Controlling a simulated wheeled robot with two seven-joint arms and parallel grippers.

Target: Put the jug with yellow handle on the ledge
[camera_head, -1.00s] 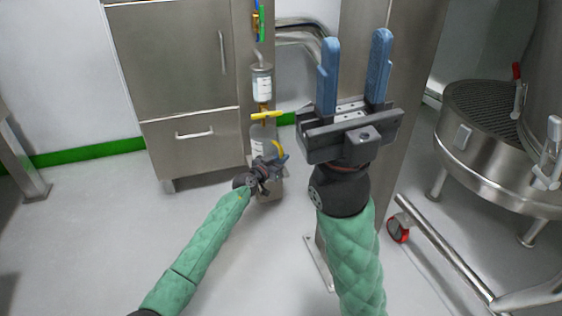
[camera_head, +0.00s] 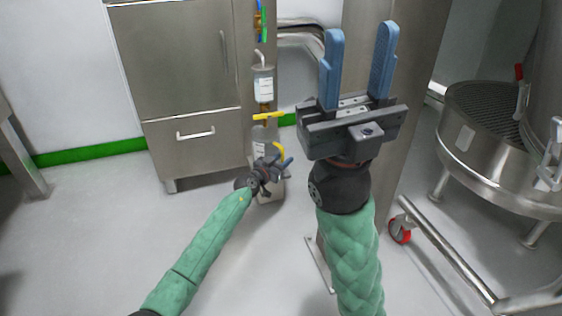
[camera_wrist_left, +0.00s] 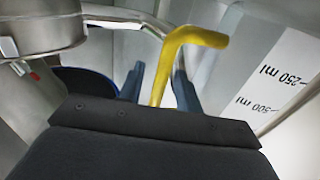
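The clear jug (camera_head: 259,150) with graduation marks and a yellow handle (camera_head: 279,151) stands low by the steel column, partly hidden by my left gripper. In the left wrist view the yellow handle (camera_wrist_left: 163,75) rises between the two blue fingers, with visible gaps beside it. The jug's wall (camera_wrist_left: 255,80) with ml marks is at the right there. My left gripper (camera_head: 281,165) is open around the handle. My right gripper (camera_head: 358,65) is open and empty, raised in front of the column. I cannot tell which surface is the ledge.
A labelled bottle (camera_head: 263,84) and yellow valve lever (camera_head: 267,116) are just above the jug. A steel cabinet (camera_head: 180,80) stands to the left, a round steel vessel (camera_head: 490,140) to the right. A wheeled frame (camera_head: 440,250) is at lower right. The left floor is clear.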

